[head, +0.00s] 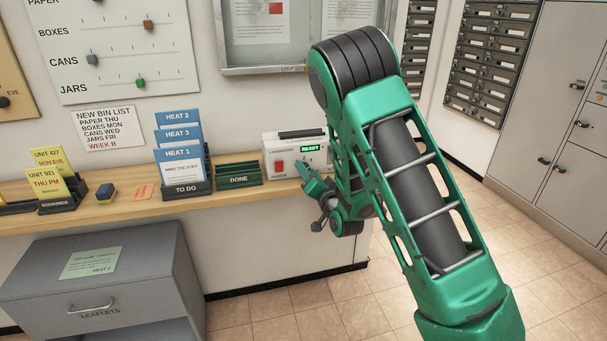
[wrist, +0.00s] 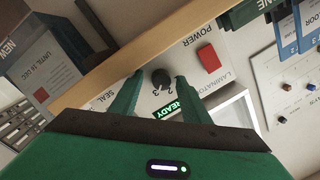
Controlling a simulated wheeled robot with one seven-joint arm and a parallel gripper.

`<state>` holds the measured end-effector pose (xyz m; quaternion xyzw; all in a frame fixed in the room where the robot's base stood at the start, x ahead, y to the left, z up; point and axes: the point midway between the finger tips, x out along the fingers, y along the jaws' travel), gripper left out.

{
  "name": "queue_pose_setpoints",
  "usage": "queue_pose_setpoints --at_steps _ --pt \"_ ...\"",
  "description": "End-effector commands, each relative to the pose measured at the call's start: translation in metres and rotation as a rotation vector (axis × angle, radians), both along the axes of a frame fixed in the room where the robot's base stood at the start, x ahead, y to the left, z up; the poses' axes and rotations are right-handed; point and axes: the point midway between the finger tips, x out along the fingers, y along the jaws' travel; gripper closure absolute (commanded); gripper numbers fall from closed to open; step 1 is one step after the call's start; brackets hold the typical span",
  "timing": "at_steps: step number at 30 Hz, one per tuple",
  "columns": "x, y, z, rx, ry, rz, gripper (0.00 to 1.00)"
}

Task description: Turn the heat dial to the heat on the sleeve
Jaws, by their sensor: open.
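The laminator (head: 290,141) is a pale box on the wooden shelf, with a red power switch and a green READY display. Its black round heat dial (wrist: 160,78) shows in the wrist view, with the digits 2 and 3 near it; I cannot tell its setting. My gripper (wrist: 159,80) is open, with one green finger on each side of the dial; contact is not clear. In the head view my gripper (head: 304,169) is at the laminator's front and hides the dial. The front sleeve (head: 180,167) in the TO DO rack (head: 186,189) reads HEAT 1.
Behind the front sleeve stand blue sleeves marked HEAT 2 (head: 178,119) and HEAT 3 (head: 179,136). The DONE rack (head: 238,180) stands left of the laminator and looks empty. A grey leaflets cabinet (head: 130,285) is below the shelf (head: 120,205). The floor at right is clear.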

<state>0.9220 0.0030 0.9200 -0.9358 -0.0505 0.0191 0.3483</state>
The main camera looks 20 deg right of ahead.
Motion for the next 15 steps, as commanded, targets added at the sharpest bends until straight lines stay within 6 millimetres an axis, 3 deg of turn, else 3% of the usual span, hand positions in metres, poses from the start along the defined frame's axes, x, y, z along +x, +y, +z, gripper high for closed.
queue_pose_setpoints --at_steps 5,10,15 --pt "-0.0001 0.0019 0.0002 0.002 0.000 0.001 0.58" --pt "-0.0003 0.0030 0.0001 0.002 0.000 0.003 0.96" --pt "-0.0002 -0.0019 0.0000 -0.002 0.000 -0.001 0.98"
